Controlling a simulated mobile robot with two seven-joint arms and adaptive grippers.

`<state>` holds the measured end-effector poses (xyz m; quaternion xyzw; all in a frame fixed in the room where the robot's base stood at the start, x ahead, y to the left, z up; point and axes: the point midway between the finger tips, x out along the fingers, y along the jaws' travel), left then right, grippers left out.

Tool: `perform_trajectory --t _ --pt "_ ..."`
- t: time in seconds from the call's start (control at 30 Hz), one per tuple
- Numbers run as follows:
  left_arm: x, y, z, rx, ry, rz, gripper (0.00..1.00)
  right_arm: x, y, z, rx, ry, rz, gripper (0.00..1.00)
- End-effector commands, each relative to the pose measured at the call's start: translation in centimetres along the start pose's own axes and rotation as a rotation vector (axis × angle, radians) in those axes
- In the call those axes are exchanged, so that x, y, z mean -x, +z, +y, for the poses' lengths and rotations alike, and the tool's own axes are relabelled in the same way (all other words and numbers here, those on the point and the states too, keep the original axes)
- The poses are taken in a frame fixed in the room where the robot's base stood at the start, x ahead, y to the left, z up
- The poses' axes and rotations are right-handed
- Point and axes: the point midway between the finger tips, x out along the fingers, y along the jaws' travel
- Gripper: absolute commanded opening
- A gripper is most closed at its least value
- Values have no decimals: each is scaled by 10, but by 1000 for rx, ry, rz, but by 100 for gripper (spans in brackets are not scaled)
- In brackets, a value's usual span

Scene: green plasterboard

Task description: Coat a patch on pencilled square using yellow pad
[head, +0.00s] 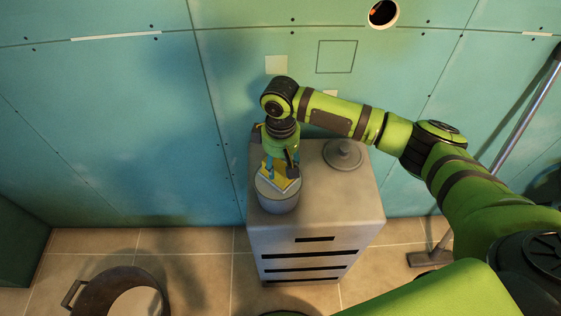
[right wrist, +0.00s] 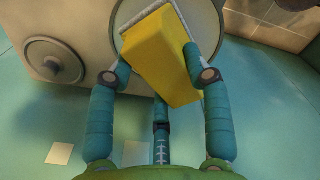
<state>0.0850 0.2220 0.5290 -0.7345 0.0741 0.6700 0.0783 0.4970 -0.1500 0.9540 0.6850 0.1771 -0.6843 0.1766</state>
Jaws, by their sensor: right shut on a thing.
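The pencilled square (head: 337,56) is a thin dark outline on the green wall, bare inside. My right gripper (head: 280,168) points down above a round grey tub (head: 277,205) on the cabinet. It is shut on the yellow pad (right wrist: 163,60), which also shows in the head view (head: 291,172). The pad has a pale layer at its far end, over the tub's mouth; I cannot tell whether it touches what is inside. The fingers hide part of the pad. My left gripper is not in view.
The grey cabinet (head: 362,195) stands against the wall, with a round lid (head: 343,154) on top. Pale patches (head: 276,65) (head: 330,95) mark the wall near the square. A round hole (head: 384,13) lies upper right. A bucket (head: 85,290) and a pole (head: 520,105) stand to the sides.

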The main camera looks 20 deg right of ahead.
Motion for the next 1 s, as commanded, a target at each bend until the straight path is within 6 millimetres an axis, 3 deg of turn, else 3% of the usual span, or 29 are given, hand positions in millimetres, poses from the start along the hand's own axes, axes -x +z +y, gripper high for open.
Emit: perform_trajectory --t 1.0 --pt "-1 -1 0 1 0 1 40 -7 0 0 0 0 1 24"
